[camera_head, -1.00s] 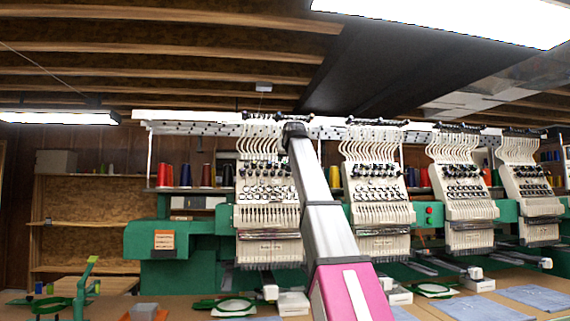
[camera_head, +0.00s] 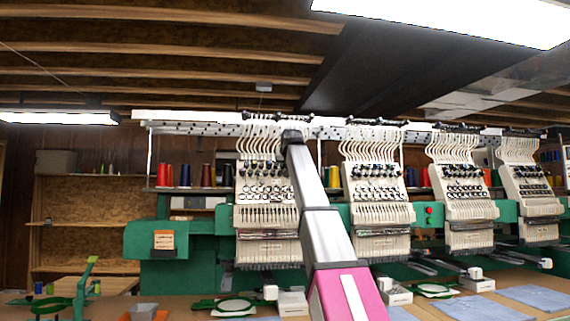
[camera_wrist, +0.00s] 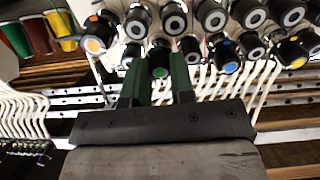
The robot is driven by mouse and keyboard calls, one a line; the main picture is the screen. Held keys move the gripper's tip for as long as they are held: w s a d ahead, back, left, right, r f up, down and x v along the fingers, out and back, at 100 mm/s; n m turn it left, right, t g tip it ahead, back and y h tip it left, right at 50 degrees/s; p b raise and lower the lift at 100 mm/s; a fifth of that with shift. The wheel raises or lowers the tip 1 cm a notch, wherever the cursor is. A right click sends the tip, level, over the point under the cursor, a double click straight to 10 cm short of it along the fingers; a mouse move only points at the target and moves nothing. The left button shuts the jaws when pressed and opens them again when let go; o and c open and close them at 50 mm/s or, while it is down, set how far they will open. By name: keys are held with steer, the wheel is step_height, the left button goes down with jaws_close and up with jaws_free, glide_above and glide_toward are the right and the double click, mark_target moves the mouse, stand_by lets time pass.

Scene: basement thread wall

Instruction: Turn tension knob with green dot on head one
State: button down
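The knob with the green dot (camera_wrist: 160,72) is a small black cylinder in the wrist view, one of a dense group of black tension knobs. My gripper (camera_wrist: 160,80) has dark green fingers, one on each side of this knob. The gap between them is about as wide as the knob; I cannot tell whether they touch it. In the head view, my arm reaches up in front of the leftmost embroidery head (camera_head: 265,215), its end near the right edge of that head's upper part. The fingers and green dot cannot be made out there.
Knobs with an orange dot (camera_wrist: 94,45), blue dot (camera_wrist: 231,67) and grey dots crowd close around. More embroidery heads (camera_head: 378,213) stand to the right. Thread cones (camera_head: 185,175) line the shelf behind. Hoops (camera_head: 235,305) and folded blue cloth (camera_head: 485,308) lie on the table below.

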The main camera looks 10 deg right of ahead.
steer(key=shift+m, duration=0.3)
steer(key=m, duration=1.1)
stand_by(0.6)
steer(key=c, duration=1)
jaws_free()
steer(key=shift+o, duration=0.2)
steer(key=v, duration=1.1)
